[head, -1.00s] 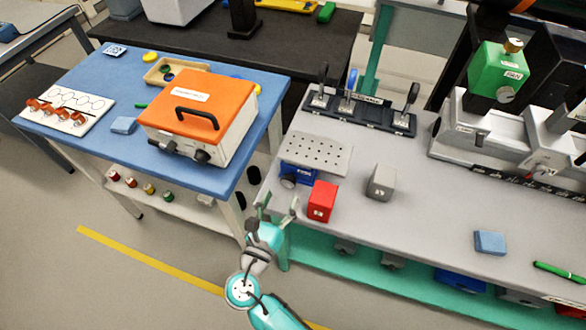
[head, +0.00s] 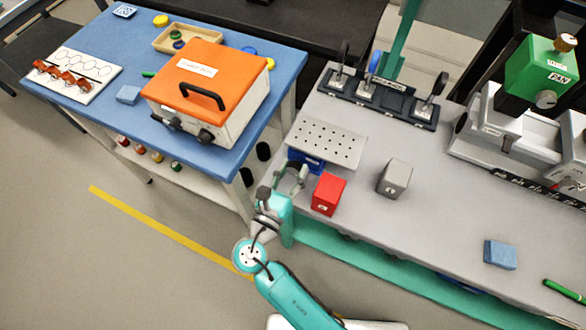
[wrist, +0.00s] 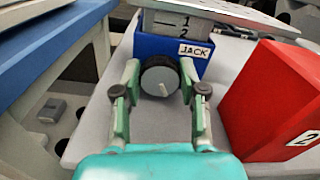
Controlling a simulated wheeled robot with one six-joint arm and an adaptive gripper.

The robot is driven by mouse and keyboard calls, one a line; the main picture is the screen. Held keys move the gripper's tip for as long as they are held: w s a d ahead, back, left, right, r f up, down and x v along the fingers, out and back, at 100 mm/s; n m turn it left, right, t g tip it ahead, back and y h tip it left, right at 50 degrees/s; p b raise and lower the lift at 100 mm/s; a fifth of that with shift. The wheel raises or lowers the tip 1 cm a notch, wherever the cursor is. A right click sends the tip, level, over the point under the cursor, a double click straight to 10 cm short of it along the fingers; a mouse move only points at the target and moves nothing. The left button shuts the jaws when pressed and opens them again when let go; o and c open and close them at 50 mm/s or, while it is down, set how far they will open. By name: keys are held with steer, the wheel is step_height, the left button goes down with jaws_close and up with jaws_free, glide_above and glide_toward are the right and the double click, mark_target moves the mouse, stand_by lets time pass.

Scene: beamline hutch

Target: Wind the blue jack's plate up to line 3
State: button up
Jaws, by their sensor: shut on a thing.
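The blue jack (head: 308,160) stands near the left end of the grey bench, under its perforated grey plate (head: 328,142). In the wrist view the jack's blue body (wrist: 147,45) carries a "JACK" label, and its plate (wrist: 235,10) is above. My gripper (head: 292,173) is shut on this knob, one finger on each side, as the wrist view (wrist: 160,74) shows.
A red block (head: 328,194) marked 2 stands close to the right of my gripper. A grey block (head: 394,178) is further right. A dark panel with levers (head: 365,95) lies behind the plate. A blue table with an orange-lidded box (head: 205,85) is at the left.

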steer(key=shift+m, duration=0.3)
steer(key=m, duration=0.3)
steer(key=shift+d+m, duration=0.1)
steer(key=shift+m, duration=1.9)
steer(key=o, duration=1.1)
steer(key=shift+o, duration=0.2)
steer(key=v, duration=0.7)
steer(key=shift+s, duration=0.3)
